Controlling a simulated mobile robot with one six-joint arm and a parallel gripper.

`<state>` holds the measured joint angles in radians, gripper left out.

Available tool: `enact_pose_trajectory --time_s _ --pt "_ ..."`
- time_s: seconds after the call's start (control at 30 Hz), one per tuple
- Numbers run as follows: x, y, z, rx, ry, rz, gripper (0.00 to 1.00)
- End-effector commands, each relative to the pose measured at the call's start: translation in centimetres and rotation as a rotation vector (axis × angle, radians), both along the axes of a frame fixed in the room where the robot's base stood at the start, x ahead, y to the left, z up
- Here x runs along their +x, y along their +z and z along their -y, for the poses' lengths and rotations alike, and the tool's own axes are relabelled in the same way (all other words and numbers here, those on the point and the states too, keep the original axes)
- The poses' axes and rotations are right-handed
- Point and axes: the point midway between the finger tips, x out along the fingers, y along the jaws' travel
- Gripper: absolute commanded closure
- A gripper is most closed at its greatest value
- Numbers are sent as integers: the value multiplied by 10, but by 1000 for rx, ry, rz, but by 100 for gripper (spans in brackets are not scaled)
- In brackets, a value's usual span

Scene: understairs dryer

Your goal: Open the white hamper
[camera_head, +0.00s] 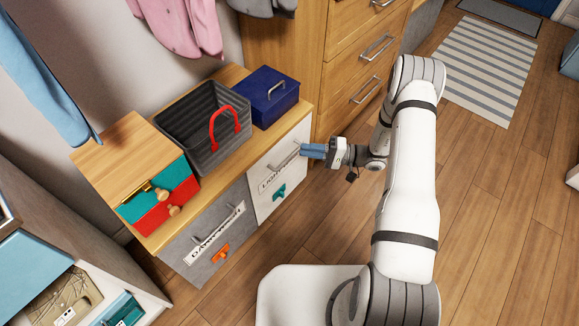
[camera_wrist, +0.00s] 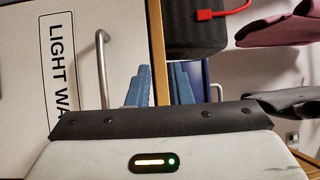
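The white hamper (camera_head: 264,202) is the right-hand front of the low wooden cabinet, labelled "LIGHT WA…", with a metal bar handle (camera_head: 285,160) across its upper part. It looks shut. Its white front (camera_wrist: 25,60) and handle (camera_wrist: 101,75) also show in the wrist view. My gripper (camera_head: 303,150) has blue fingers pointing at the hamper's upper right, close to the handle's right end. In the wrist view the fingers (camera_wrist: 159,85) stand a little apart with nothing between them. The handle lies left of both fingers, outside the gap.
A grey hamper front (camera_head: 190,250) labelled for dark wash is left of the white one. A grey basket with a red handle (camera_head: 205,125), a blue box (camera_head: 268,103) and a small drawer unit (camera_head: 130,160) stand on top. Wooden drawers (camera_head: 345,75) rise behind. Floor is clear to the right.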

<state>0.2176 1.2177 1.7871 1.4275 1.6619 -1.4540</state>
Motion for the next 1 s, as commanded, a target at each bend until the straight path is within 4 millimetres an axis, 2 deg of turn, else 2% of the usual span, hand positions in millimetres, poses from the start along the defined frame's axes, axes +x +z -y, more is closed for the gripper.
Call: enact_pose_trajectory --time_s 0.03,0.1,0.2,0.3,0.47,0.8,1.0 --pt "2 -33 3 30 -47 9 81" --pt "5 -57 7 59 -105 30 81" --pt "7 -80 11 85 -165 56 81" --pt "8 -92 12 97 -199 70 81" --pt "12 -93 0 101 -209 76 81" --pt "25 -83 -50 100 -207 76 81" --pt "28 -80 -61 100 -208 74 81"
